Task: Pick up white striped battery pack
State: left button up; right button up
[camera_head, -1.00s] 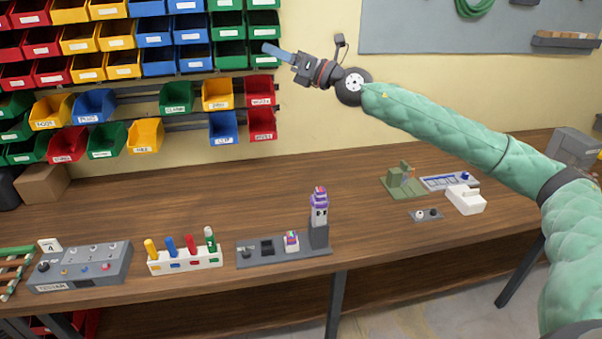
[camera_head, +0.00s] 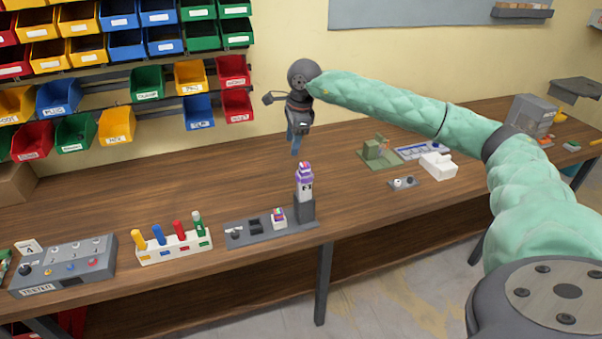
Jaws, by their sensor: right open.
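A small white block (camera_head: 279,221) with a multicolored striped top sits on a grey base (camera_head: 249,232), to the right of a dark square socket (camera_head: 255,226). A white piece with a purple striped top (camera_head: 305,178) stands on the grey post at the base's right end. I cannot tell for certain which is the battery pack. My right gripper (camera_head: 295,147) is open and empty, pointing down, in the air above and behind the post. It appears apart from everything. My left gripper is not in view.
A rack of colored plugs (camera_head: 172,248) and a grey tester box (camera_head: 63,267) stand to the left. A green device (camera_head: 378,152) and a white box (camera_head: 438,165) stand right of the post. Colored bins (camera_head: 117,125) hang behind. The middle of the wooden table (camera_head: 130,200) is clear.

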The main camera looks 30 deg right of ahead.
aim_at(305, 164)
jog(key=s+d, duration=0.1)
jog(key=s+d+n+g+h, duration=0.1)
jog(key=shift+s+d+f+g, duration=0.15)
jog(key=shift+s+f+g, duration=0.05)
jog(key=shift+s+g, duration=0.15)
jog(key=shift+f+p, duration=0.8)
jog(key=shift+f, duration=0.55)
notch_tip(305, 164, down, 4)
jog(key=p, duration=0.3)
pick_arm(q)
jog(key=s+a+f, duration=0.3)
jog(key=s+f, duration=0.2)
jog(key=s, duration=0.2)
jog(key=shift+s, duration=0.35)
pick_arm(e)
jog(key=shift+w+f, duration=0.1)
jog(key=shift+f, duration=0.4)
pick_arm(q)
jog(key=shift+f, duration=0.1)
pick_arm(e)
jog(key=c, duration=1)
